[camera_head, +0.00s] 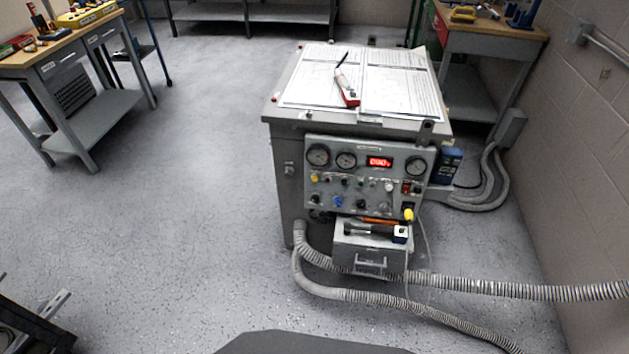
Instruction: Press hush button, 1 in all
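A grey control panel (372,163) is on the front of a grey cabinet (283,180) right of centre. It has round gauges, a lit red digital display (380,162) and rows of small coloured knobs and buttons. A yellow knob or button (314,178) sits at the left, a blue one (338,201) lower down, and a red switch (406,187) at the right. A larger yellow piece (408,214) is at the lower right corner. The labels are too small to read, so I cannot tell which one is the hush button. Neither gripper is in view.
Below the panel, tools (372,231) lie on a drawer box (368,254). Ribbed hoses (470,287) run across the floor to the right. Open papers (385,85) and a red-and-white tool (346,90) lie on the cabinet top. Workbenches stand behind. The floor (190,190) left of the cabinet is clear.

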